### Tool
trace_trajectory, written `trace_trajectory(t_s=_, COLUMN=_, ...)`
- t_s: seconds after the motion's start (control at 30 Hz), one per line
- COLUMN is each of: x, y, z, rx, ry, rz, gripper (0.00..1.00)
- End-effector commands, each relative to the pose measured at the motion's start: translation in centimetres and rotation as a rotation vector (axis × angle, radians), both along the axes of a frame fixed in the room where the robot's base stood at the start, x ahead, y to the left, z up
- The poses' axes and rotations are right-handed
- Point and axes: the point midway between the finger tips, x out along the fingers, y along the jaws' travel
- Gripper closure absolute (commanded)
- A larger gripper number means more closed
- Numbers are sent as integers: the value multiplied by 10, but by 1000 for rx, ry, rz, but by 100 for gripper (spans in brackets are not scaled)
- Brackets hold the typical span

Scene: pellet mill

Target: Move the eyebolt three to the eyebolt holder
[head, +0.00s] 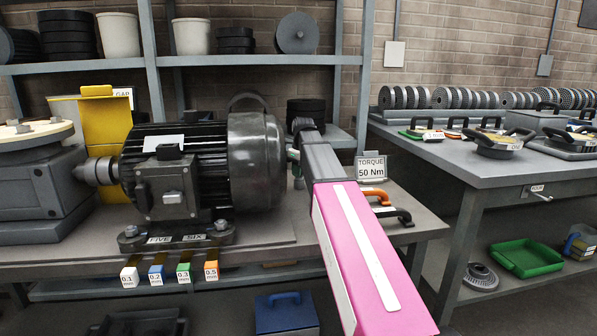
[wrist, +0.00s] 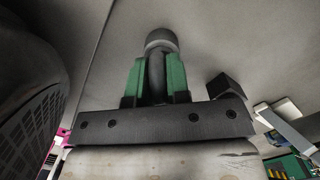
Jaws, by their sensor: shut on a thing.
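My gripper (wrist: 156,80) has green fingers closed on a dark grey piece with a rounded end (wrist: 161,40) in the wrist view. It looks like the eyebolt, but its ring shape and number cannot be made out. In the head view my gripper is mostly hidden behind my pink and grey arm, just right of the black motor (head: 165,185); only a little green (head: 292,156) shows there. The eyebolt holder cannot be picked out in either view.
The motor stands on the grey bench (head: 290,250). A yellow guard (head: 103,125) is left. Another bench (head: 450,170) at right holds several handled parts.

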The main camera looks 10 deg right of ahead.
Motion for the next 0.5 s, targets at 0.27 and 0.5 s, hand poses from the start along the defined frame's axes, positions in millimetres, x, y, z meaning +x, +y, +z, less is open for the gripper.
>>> trace_trajectory(t_s=0.27, x=0, y=0, z=-2, rx=0, ry=0, rz=0, gripper=80)
trace_trajectory(t_s=0.5, x=0, y=0, z=-2, rx=0, ry=0, rz=0, gripper=53)
